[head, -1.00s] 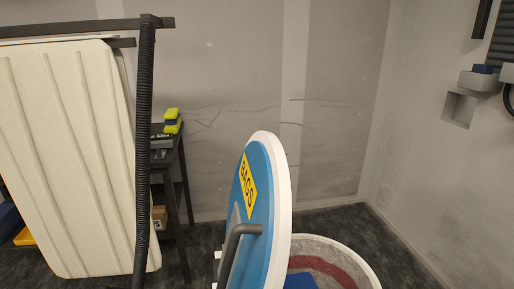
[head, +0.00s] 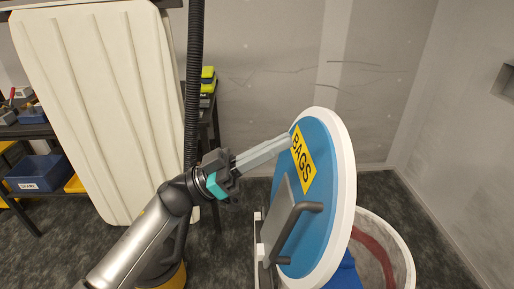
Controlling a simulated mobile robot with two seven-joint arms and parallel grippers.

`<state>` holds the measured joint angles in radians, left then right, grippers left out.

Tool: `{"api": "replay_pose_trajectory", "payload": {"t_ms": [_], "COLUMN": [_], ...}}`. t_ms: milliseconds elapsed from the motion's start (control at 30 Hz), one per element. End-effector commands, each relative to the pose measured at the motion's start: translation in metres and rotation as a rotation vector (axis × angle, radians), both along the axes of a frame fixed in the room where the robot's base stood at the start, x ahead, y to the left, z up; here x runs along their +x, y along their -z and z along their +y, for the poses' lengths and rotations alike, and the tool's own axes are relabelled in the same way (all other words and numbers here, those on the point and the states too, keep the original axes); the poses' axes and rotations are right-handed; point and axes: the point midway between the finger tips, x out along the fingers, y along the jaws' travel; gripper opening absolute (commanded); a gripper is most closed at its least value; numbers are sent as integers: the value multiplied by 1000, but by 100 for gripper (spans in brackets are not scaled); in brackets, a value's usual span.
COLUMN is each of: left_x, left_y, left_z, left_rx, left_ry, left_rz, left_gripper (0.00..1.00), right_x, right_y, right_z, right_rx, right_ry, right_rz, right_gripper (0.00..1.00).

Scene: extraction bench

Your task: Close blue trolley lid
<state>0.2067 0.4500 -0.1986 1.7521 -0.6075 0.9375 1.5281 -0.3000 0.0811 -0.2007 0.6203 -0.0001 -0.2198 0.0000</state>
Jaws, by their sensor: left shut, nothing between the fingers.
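The blue trolley lid (head: 322,237) stands open and nearly upright at the centre right, with a white rim, a yellow BAGS label (head: 303,159) and a dark grey handle (head: 290,222). Below and right of it is the round trolley bin (head: 404,262) with a pale liner and a red band, partly hidden by the lid. My left gripper (head: 287,142) is shut and empty. Its fingertips are at the lid's upper left edge, by the label; I cannot tell whether they touch. My right gripper is not in view.
A cream ribbed panel (head: 95,110) and a black corrugated hose (head: 194,85) stand at the left. Behind them are dark shelves with a blue bin (head: 38,172). Grey walls close off the back and right. Dark floor (head: 380,187) is free behind the bin.

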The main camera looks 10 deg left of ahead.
Motion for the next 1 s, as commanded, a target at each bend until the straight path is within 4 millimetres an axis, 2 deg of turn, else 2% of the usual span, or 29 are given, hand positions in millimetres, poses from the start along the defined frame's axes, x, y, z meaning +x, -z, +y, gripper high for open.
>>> {"api": "replay_pose_trajectory", "payload": {"t_ms": [33,167,400,600,1000], "left_x": [3,10,19,22,22], "left_y": [-10,-24,-11,-9,-8], "left_z": [-10,-33,-58,-66,-67], "left_rx": [-4,-3,-3,-1,4], "left_ry": [2,1,0,-1,-1], "left_rz": [-4,-3,3,2,2], "left_gripper": [0,0,0,0,0], "right_x": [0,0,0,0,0], "right_y": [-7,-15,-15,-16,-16], "right_z": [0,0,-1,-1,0], "right_rx": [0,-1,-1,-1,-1], "right_ry": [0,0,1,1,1], "right_rz": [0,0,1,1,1], "right_gripper": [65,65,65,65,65]}}
